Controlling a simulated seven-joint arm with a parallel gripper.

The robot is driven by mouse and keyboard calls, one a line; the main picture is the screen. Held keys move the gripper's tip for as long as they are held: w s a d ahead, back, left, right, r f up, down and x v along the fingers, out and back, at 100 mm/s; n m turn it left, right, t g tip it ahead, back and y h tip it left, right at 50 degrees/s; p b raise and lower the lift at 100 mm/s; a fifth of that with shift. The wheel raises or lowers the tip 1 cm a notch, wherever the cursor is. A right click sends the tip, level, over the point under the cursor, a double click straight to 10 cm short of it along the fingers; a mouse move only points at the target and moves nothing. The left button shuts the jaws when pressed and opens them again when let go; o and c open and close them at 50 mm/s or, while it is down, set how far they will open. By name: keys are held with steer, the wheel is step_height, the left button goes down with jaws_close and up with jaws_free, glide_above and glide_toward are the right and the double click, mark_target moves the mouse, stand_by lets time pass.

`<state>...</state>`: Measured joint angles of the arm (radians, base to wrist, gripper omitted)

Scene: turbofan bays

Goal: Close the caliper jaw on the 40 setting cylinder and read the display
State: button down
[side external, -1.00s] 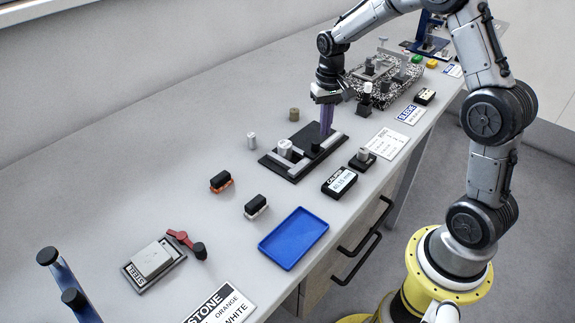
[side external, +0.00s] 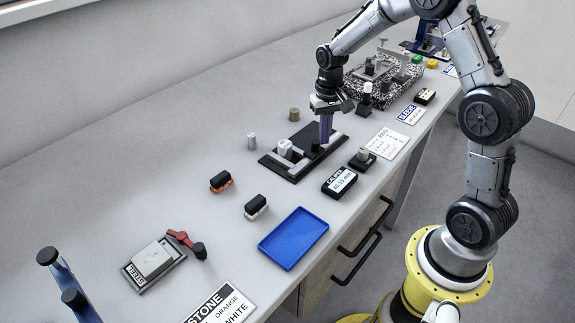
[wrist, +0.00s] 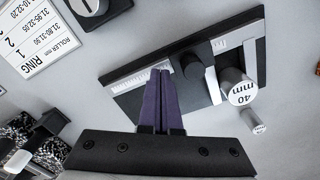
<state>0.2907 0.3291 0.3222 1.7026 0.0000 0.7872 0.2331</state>
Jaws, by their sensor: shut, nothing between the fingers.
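The caliper (side external: 275,166) is a dark base with a silver scale, also in the wrist view (wrist: 130,98). The 40 setting cylinder (wrist: 238,88), marked "40 mm", stands between its jaws; it is silver in the side view (side external: 285,148). The sliding jaw's black knob (wrist: 196,64) is left of the cylinder; I cannot tell whether that jaw touches it. My gripper (wrist: 160,72) is shut and empty, its purple fingers low over the scale, beside the knob on the side away from the cylinder. The caliper display (side external: 341,182) shows a mm reading, its digits too small to read surely.
A smaller silver cylinder (side external: 252,140) and a brown one (side external: 294,114) stand behind the caliper. A ring-and-roller card (side external: 389,142) and a block with a grey cylinder (side external: 363,157) lie right. A blue tray (side external: 294,238) sits in front. The bench's left back is clear.

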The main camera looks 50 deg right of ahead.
steer(key=shift+a, duration=0.45)
stand_by(1.2)
steer(key=shift+d, duration=0.1)
steer(key=shift+d, duration=0.5)
steer(key=shift+r, duration=0.1)
step_height(320, 180, up, 7)
stand_by(0.9)
